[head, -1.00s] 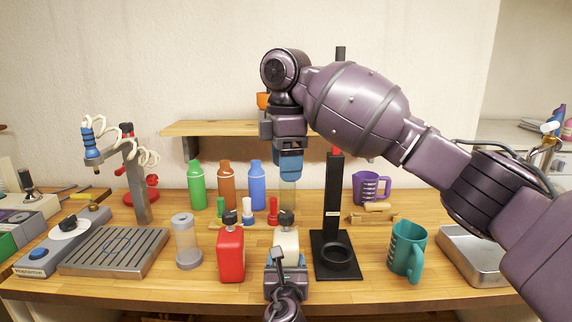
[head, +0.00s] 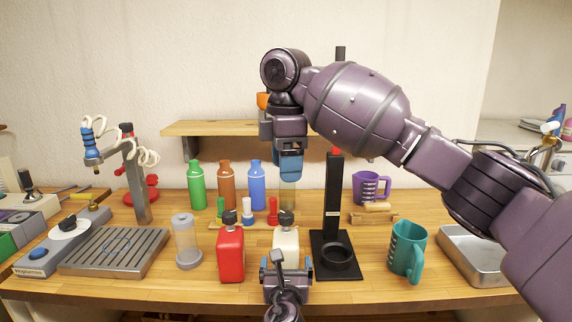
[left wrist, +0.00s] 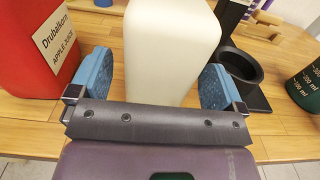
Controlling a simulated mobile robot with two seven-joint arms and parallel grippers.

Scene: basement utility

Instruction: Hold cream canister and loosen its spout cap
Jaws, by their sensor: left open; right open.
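The cream canister (head: 286,243) stands upright on the bench, with a dark spout cap (head: 286,217) on top. My left gripper (head: 287,270) is open at its front, low down. In the left wrist view the cream canister (left wrist: 170,45) rises between the two blue fingers of this gripper (left wrist: 155,66), with gaps visible on both sides; its cap is out of that view. My right gripper (head: 290,176) is open, pointing down high above the cap in the head view and clear of it. Its fingers overlap one another there.
A red canister (head: 231,255) stands close on the left; it also shows in the left wrist view (left wrist: 35,45). A black stand (head: 333,240) with a ring base is close on the right. A clear cylinder (head: 187,245) and teal jug (head: 407,250) stand farther out.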

